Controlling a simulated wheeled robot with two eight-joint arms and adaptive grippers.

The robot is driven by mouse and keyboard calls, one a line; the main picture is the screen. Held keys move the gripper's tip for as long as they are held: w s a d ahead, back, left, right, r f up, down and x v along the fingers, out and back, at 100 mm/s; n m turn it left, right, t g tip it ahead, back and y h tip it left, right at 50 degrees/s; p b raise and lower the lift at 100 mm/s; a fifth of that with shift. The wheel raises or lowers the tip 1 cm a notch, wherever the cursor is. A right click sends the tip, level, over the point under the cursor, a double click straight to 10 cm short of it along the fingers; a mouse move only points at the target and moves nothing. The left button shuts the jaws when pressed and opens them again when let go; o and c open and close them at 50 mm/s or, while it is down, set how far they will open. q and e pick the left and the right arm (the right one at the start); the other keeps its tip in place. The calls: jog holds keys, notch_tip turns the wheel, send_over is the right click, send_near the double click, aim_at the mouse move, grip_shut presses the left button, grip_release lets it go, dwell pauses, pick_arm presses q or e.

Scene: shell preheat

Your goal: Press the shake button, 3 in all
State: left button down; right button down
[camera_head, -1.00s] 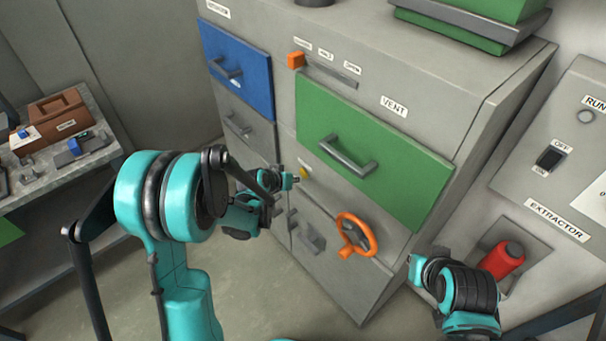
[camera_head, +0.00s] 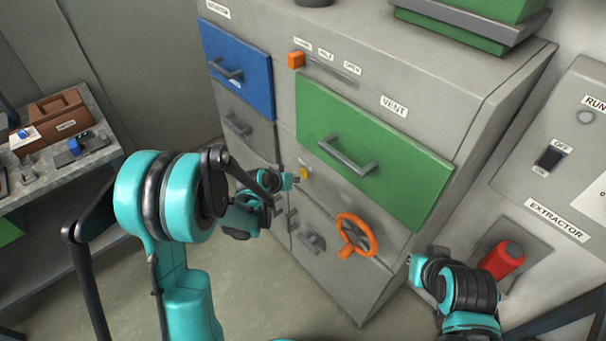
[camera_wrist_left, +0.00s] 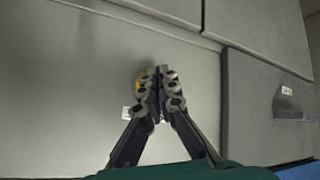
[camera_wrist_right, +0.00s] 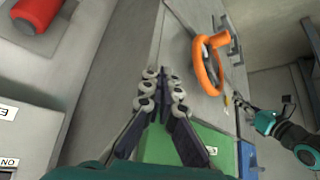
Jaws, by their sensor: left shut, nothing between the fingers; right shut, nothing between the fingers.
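The yellow button (camera_head: 306,173), which I take for the shake button, is a small round knob on the grey cabinet front, below the green drawer. My left gripper (camera_head: 296,179) is shut and empty, with its tips just left of the button.
An orange handwheel (camera_head: 357,236) sticks out to the lower right of the button. The green drawer (camera_head: 375,150) and blue drawer (camera_head: 236,68) have protruding handles. An extractor panel (camera_head: 555,160) and red handle (camera_head: 502,260) stand at right. A workbench (camera_head: 55,175) is at left.

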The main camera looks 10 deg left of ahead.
pick_arm(q)
jog(key=shift+w+d, duration=0.1)
jog(key=shift+w, duration=0.05)
jog(key=shift+w+d, duration=0.15)
jog(key=shift+w, duration=0.05)
jog(key=shift+w+d, duration=0.3)
jog(key=shift+w, duration=0.05)
dwell(0.9)
jog(key=shift+s, duration=0.1)
jog(key=shift+s+a+b, duration=0.3)
jog(key=shift+s+a, duration=0.25)
jog(key=shift+s, duration=0.05)
jog(key=s+a, duration=0.1)
jog(key=s, duration=0.1)
jog(key=s+a, duration=0.2)
dwell(0.6)
dwell(1.9)
